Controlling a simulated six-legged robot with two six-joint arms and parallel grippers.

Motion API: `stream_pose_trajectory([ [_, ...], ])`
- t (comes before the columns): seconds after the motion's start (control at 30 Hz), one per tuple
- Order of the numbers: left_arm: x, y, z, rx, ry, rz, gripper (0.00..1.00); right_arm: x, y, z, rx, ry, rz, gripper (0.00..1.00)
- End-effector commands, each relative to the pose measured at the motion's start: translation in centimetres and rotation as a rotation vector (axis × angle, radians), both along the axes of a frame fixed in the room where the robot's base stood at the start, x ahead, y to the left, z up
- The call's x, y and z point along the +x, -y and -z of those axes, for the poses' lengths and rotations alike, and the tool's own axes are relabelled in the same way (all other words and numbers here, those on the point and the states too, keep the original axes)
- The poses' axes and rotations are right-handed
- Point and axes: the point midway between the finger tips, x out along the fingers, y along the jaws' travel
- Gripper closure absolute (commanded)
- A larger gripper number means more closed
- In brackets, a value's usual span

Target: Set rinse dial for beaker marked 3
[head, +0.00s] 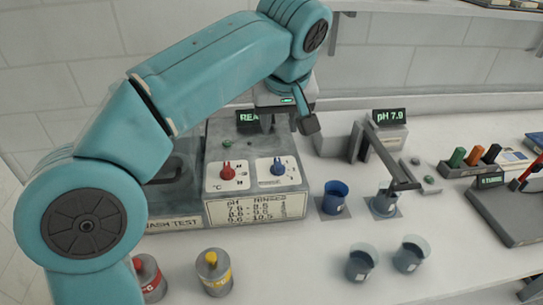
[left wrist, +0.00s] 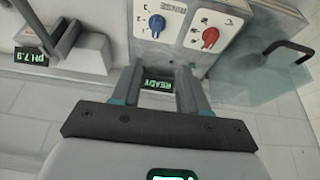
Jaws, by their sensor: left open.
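The washer panel (head: 252,189) has a red dial (head: 228,171) on the left and a blue dial (head: 278,167) on the right. The left wrist view shows the blue dial (left wrist: 157,25) and red dial (left wrist: 210,37) upside down. A label (head: 255,210) below the dials gives pH ranges and rinse numbers. My left gripper (head: 286,124) is open and empty, above and behind the dials, by the READY display (left wrist: 160,85). My right gripper is out of view.
The pH meter (head: 389,115) reads 7.9; its arm (head: 392,158) reaches over the grey beaker. Red-capped (head: 148,278) and yellow-capped (head: 213,272) bottles stand front left.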

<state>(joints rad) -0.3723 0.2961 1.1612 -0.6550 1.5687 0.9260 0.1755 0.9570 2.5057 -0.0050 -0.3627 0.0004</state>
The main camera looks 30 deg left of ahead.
Motion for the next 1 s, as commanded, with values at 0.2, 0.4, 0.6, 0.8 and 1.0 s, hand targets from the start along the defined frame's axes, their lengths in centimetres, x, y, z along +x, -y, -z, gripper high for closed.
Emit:
stream_pose_trajectory([
  [0.2, 1.2, -0.8, 5.0, 0.001, -0.007, 0.001, 0.56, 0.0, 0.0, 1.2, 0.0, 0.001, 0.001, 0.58],
  [0.4, 2.6, -2.0, 9.3, 0.001, -0.007, 0.001, 0.56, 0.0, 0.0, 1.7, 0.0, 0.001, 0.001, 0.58],
  [0.6, 3.8, -3.0, 12.5, 0.0, -0.005, 0.002, 0.56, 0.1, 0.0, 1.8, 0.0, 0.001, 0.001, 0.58],
  [0.8, 4.4, -3.4, 13.8, 0.0, -0.004, 0.002, 0.56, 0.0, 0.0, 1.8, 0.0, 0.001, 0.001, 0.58],
  [1.0, 4.5, -3.5, 13.9, 0.0, -0.002, 0.003, 0.56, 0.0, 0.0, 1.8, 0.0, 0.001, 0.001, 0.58],
])
